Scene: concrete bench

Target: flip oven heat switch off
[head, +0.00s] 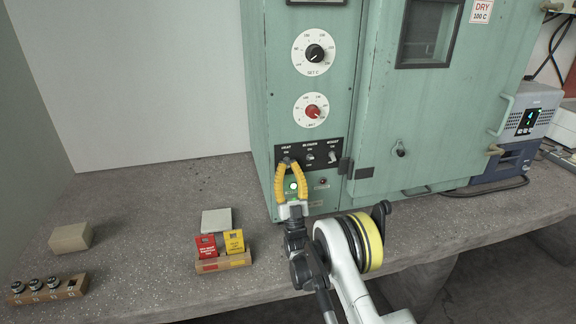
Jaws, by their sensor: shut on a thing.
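The green oven (372,100) stands on the concrete bench and fills the upper middle of the head view. Low on its front is a black switch panel (321,153) with a row of small toggles. The heat switch (285,160) is the leftmost toggle. My gripper (287,163), with yellow fingers, reaches up to the panel, and its tips are shut on the heat switch. The fingertips cover most of this lever, so I cannot tell which way it points. A lit green lamp (293,186) shows between the fingers.
The middle toggle (310,157) and right toggle (332,156) sit close beside my fingertips. A black dial (315,53) and a red dial (313,111) are above. Red and yellow tags (219,245) stand in a holder on the bench at left.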

